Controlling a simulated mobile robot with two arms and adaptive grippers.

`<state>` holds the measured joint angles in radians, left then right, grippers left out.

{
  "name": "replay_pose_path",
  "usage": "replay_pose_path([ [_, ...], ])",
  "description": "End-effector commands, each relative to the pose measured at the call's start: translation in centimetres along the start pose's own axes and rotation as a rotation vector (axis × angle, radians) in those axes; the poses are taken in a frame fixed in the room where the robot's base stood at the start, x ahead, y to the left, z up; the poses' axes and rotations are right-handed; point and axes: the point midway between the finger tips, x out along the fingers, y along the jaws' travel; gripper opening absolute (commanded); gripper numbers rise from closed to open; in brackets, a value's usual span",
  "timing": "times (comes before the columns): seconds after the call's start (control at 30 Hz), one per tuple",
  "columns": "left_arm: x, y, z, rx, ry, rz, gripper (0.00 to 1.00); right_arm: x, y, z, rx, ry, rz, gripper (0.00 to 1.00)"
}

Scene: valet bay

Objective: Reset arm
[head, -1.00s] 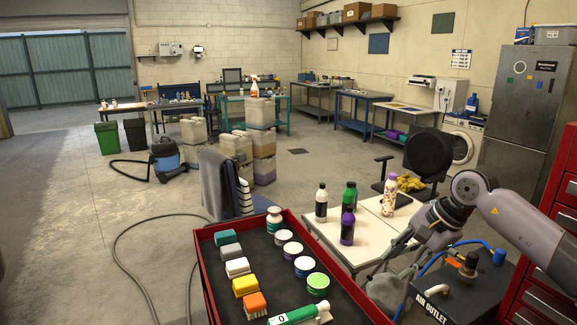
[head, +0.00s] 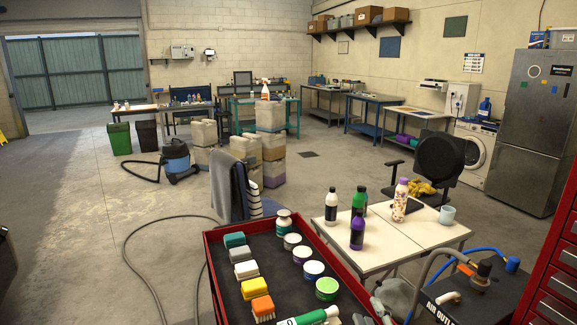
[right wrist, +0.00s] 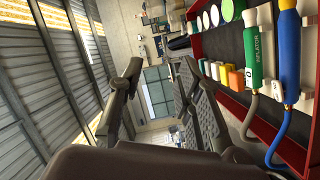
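My right gripper shows in the right wrist view (right wrist: 158,70) with its two dark fingers spread apart and nothing between them. In the head view only a small grey part of the right gripper (head: 368,314) shows at the bottom edge, by the right side of the red tool tray (head: 208,262). The right arm no longer crosses the head view. The green inflator (right wrist: 255,55) and a blue tool (right wrist: 289,60) lie in the tray, to the right of the fingers in the wrist view and apart from them. My left gripper is not in view.
Brushes, including a yellow one (head: 254,287), and several round tins (head: 314,270) fill the tray. A cream folding table (head: 400,235) with bottles and a cup (head: 447,215) stands beyond it. The black air outlet box (head: 470,300) and red cabinet (head: 555,275) are at right.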

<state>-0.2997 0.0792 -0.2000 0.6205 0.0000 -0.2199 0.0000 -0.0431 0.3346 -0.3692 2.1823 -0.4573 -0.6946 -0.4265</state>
Motion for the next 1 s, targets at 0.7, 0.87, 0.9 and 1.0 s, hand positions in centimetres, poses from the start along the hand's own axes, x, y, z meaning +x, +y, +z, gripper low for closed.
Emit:
replay_pose_path([
  [0.7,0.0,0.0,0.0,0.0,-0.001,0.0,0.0,-25.8,-19.9,11.4,0.908,-1.004,-0.705,0.32],
  [0.87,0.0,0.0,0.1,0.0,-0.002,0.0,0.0,-24.3,-23.5,13.1,0.898,-1.012,-0.714,0.32],
  [0.9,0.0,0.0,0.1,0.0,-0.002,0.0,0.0,-24.0,-24.5,13.5,0.896,-1.015,-0.717,0.32],
  [1.0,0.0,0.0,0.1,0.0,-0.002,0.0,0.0,-23.4,-27.2,14.7,0.892,-1.023,-0.725,0.32],
])
